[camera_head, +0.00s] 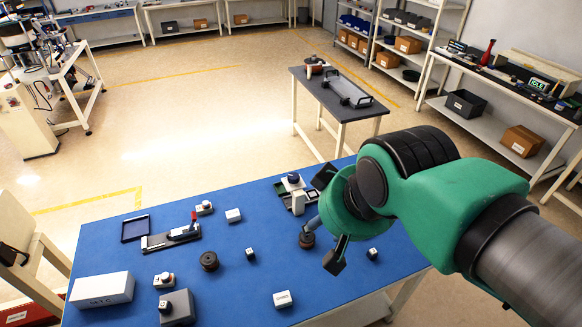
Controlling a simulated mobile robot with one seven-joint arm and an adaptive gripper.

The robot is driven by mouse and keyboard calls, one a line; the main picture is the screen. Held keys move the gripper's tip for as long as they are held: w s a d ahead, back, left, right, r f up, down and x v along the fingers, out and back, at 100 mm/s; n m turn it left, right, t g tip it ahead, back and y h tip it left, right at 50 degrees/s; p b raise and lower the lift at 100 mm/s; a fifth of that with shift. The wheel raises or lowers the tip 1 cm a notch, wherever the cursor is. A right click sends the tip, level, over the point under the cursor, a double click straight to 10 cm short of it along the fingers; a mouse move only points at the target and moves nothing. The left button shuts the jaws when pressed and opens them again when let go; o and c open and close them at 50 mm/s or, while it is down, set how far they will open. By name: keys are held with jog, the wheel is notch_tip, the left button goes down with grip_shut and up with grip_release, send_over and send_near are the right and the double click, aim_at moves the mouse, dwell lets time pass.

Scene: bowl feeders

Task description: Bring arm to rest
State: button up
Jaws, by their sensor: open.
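My arm reaches in from the right with green and grey links. My gripper (326,220) hangs over the right part of the blue table (225,270), its two dark fingers spread wide apart. I see nothing held between them. A small dark brown round part (306,240) lies on the table just left of the fingers, partly covered in this view. A grey and white device (296,192) stands behind the gripper, partly hidden by it. The gripper's height above the table is hard to tell.
A dark side table (340,97) stands behind. Shelves line the right wall. Open floor lies at the back left.

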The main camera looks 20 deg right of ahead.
notch_tip(320, 180, down, 6)
jog(key=b, duration=0.5)
jog(key=shift+r, duration=0.2)
jog(key=shift+o, duration=0.2)
jog(key=w+d+f+m+y+b, duration=0.1)
jog(key=w+d+f+m, duration=0.35)
jog(key=f+m, duration=0.2)
jog(key=w+d+f+m+y, duration=0.2)
jog(key=w+d+f+m, duration=0.1)
jog(key=d+f+m, duration=0.3)
jog(key=w+d+f+m+y+b, duration=0.1)
jog(key=w+d+f+m, duration=0.3)
jog(key=f+m, duration=0.3)
jog(key=s+d+f+m+t+h, duration=0.1)
jog(key=s+d+f+m, duration=0.3)
jog(key=d+f+m, duration=0.4)
jog(key=s+d+f+m+t+h, duration=0.2)
jog(key=s+d+f+m, duration=0.1)
jog(key=d+f+m, duration=0.5)
jog(key=d+f, duration=0.2)
jog(key=d, duration=0.2)
jog(key=shift+s+h, duration=0.3)
jog(key=shift+s, duration=0.05)
